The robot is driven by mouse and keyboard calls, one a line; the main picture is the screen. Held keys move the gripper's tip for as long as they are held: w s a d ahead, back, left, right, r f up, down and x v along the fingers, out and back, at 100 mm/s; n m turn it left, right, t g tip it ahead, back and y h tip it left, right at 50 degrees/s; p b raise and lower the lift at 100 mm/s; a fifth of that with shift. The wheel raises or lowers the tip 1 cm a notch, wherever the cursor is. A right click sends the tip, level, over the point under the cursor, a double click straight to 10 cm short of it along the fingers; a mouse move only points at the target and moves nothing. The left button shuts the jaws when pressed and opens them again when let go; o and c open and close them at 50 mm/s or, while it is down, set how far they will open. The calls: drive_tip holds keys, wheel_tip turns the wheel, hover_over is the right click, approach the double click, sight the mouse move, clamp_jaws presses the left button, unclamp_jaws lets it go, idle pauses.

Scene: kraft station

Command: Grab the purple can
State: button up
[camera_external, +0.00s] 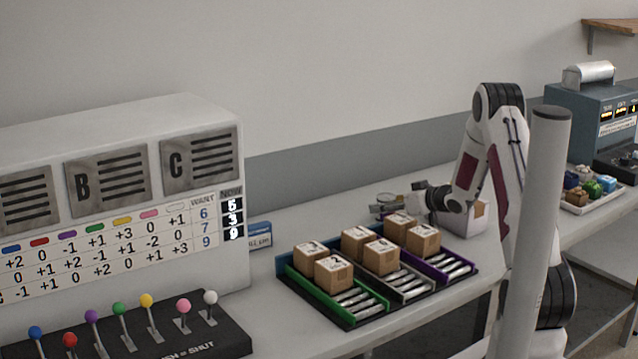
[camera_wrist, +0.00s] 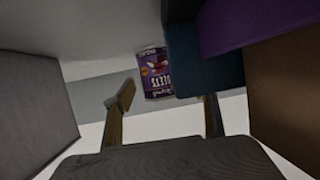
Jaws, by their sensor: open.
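The purple can (camera_wrist: 153,75), with a printed label and white lettering, shows in the upper middle of the wrist view. It lies ahead of my gripper (camera_wrist: 168,101), a little left of the middle between the two fingers. My fingers are apart, with nothing held between them. In the external view my gripper (camera_external: 384,208) is low over the table, behind the boxes at the far end of the trays. I cannot make out the can's purple label there.
The purple-walled tray (camera_external: 460,278) stands close to my gripper; its purple wall (camera_wrist: 235,22) and a cardboard box (camera_wrist: 290,75) fill the wrist view's right side. Green and white trays with boxes stand beside it. A lettered panel with coloured levers (camera_external: 100,200) is at left.

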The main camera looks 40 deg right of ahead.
drive_tip(key=shift+w+a+f, duration=0.1)
drive_tip(key=shift+w+f, duration=0.15)
drive_tip(key=shift+w, duration=0.3)
drive_tip(key=c, duration=1.3)
